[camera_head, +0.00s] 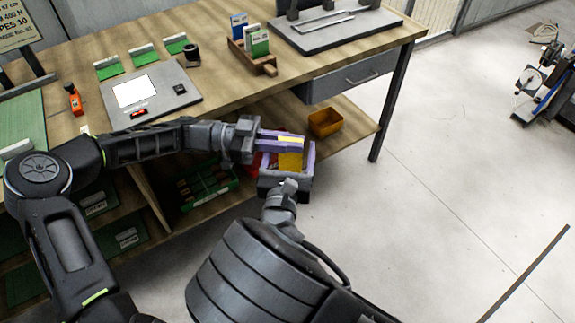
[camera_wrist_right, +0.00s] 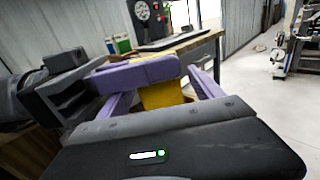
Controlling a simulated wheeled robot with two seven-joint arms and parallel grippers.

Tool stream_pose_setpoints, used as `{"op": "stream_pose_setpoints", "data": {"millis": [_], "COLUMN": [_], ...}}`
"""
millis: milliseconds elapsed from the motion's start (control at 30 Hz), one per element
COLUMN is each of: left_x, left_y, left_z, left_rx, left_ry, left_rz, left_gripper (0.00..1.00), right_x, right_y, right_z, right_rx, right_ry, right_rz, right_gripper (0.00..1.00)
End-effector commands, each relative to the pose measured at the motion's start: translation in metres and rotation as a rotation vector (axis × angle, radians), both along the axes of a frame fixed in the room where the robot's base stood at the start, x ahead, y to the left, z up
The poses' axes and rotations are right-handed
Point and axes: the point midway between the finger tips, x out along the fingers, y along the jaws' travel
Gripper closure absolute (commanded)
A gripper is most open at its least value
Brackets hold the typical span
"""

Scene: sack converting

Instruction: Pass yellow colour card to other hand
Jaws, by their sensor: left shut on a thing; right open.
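The yellow colour card (camera_head: 290,157) is held by my left gripper (camera_head: 282,142), whose purple fingers are shut on its upper part. The card hangs below those fingers, off the front of the bench. My right gripper (camera_head: 286,172) is just below and is open, with its fingers on either side of the card. In the right wrist view the card (camera_wrist_right: 163,95) shows between the two spread purple fingers of my right gripper (camera_wrist_right: 160,92). The left gripper's finger (camera_wrist_right: 135,72) crosses in front of the card's top. Whether the right fingers touch the card cannot be told.
The wooden bench (camera_head: 225,92) bears a grey scale-like plate (camera_head: 170,100), a wooden card holder (camera_head: 262,66) and green-and-white cards (camera_head: 140,55). A yellow bin (camera_head: 325,122) stands on the lower shelf, close behind the grippers.

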Motion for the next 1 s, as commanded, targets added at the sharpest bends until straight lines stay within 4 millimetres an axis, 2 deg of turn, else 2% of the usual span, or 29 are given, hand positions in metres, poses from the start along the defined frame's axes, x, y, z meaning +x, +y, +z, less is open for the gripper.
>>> {"op": "stream_pose_setpoints", "data": {"millis": [100,200,533,1000], "left_x": [0.000,0.000,0.000,0.000], "left_y": [0.000,0.000,0.000,0.000], "left_z": [0.000,0.000,0.000,0.000], "left_rx": [0.000,0.000,0.000,0.000], "left_ry": [0.000,0.000,0.000,0.000], "left_rz": [0.000,0.000,0.000,0.000], "left_gripper": [1.00,1.00,1.00,1.00], "right_x": [0.015,0.023,0.026,0.026], "right_y": [-0.002,-0.002,-0.002,-0.002], "right_z": [0.000,0.000,0.000,0.000], "right_rx": [0.001,0.001,0.001,0.001], "right_ry": [-0.001,0.000,0.000,0.000], "right_rz": [-0.001,0.000,0.000,0.000], "right_gripper": [0.24,0.24,0.24,0.61]}}
